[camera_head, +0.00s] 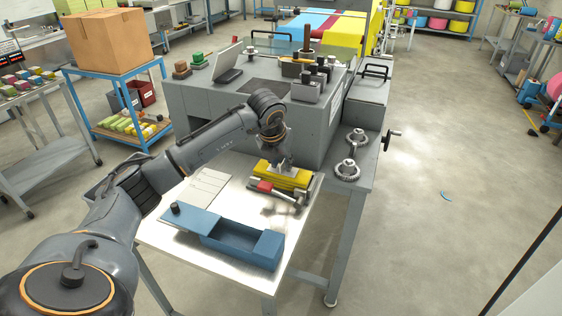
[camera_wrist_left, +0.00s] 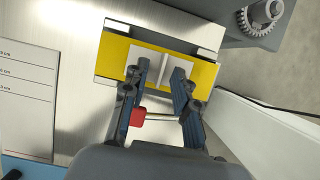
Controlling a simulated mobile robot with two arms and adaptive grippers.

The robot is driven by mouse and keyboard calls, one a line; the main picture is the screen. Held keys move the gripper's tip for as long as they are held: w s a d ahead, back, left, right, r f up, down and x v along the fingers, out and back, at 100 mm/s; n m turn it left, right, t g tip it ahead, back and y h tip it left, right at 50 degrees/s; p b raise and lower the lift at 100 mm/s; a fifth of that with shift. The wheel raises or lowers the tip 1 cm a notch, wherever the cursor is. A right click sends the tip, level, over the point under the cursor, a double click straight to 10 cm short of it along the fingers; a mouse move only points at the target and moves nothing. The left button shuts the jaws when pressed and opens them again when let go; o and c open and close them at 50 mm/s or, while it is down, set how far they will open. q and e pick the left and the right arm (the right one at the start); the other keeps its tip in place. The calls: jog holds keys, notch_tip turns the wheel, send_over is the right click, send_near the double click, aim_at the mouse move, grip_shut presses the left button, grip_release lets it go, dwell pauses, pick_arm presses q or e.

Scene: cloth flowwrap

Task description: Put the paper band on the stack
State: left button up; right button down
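A yellow stack (camera_head: 287,182) lies in a pale metal holder at the right end of the bright worktable; it also shows in the left wrist view (camera_wrist_left: 207,74). A white paper band (camera_wrist_left: 163,69) with a raised ridge lies across the middle of the stack's top. My left gripper (camera_wrist_left: 160,72) points down over the stack, its dark fingers apart on either side of the ridge. I see a gap between the fingers and the ridge; contact with the band's flat part cannot be told. In the head view the gripper (camera_head: 279,166) partly hides the band. My right gripper is out of view.
A red-headed tool (camera_head: 265,186) lies just in front of the stack. A blue open box (camera_head: 243,241) sits at the table's front, with a marked white card (camera_head: 205,187) behind it. The grey machine (camera_head: 240,110) stands behind, with round metal gears (camera_head: 346,169) to the right.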

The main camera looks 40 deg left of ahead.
pick_arm(q)
jog(key=shift+r, duration=0.3)
jog(key=shift+s+r, duration=0.1)
jog(key=shift+r, duration=0.25)
jog(key=b+v, duration=0.1)
jog(key=v, duration=1)
jog(key=shift+s, duration=0.2)
jog(key=shift+d+f, duration=0.1)
jog(key=shift+d, duration=0.05)
